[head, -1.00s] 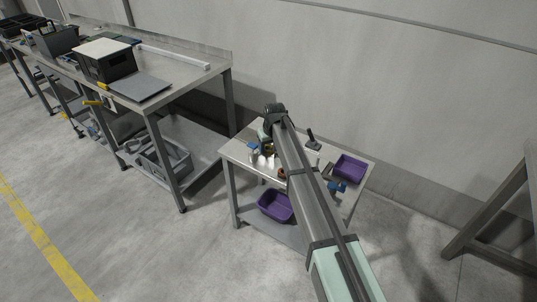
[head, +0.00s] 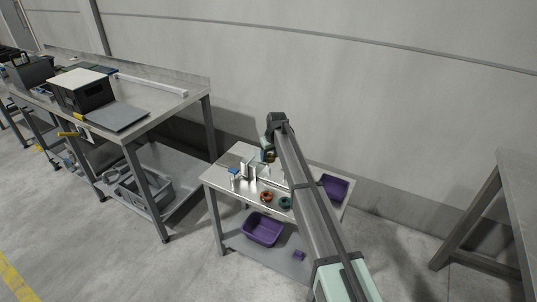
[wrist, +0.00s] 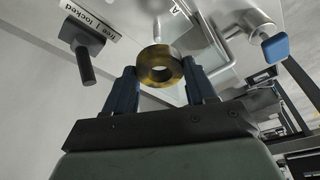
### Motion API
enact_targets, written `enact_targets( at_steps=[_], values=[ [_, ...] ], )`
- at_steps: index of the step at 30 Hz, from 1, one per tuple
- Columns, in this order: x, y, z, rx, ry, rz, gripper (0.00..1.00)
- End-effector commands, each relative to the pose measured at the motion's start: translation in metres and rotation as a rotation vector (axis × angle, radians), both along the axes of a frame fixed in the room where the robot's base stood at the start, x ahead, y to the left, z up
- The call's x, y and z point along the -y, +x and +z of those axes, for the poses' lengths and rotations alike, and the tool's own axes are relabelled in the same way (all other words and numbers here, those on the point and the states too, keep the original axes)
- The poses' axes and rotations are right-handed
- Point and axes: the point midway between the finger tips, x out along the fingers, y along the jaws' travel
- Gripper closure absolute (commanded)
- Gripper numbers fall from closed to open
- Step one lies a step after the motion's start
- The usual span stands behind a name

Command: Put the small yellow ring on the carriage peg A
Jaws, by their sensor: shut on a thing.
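The small yellow ring (wrist: 160,66) is upright between the two blue fingertips of my gripper (wrist: 160,84), its hole facing the wrist camera. My gripper is shut on it. In the head view my gripper (head: 267,156) is over the back of the small steel table, with the ring a small yellowish spot. In the wrist view a label "A" (wrist: 176,10) shows on a pale plate beyond the ring.
A black lever (wrist: 85,62) stands beside a "free / locked" label (wrist: 90,18). A blue-tipped metal part (wrist: 275,47) is at right. On the table (head: 225,186) lie an orange ring (head: 266,196) and a green ring (head: 285,203). Purple bins (head: 334,187) (head: 262,230) sit on table and shelf.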

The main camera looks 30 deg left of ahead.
Motion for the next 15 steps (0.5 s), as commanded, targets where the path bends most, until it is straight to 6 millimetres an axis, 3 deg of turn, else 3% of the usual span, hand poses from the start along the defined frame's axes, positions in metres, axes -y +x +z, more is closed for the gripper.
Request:
enact_targets(
  at_steps=[15],
  values=[
    [0.000, 0.000, -0.037, 0.000, 0.000, 0.000, 0.74]
  ],
)
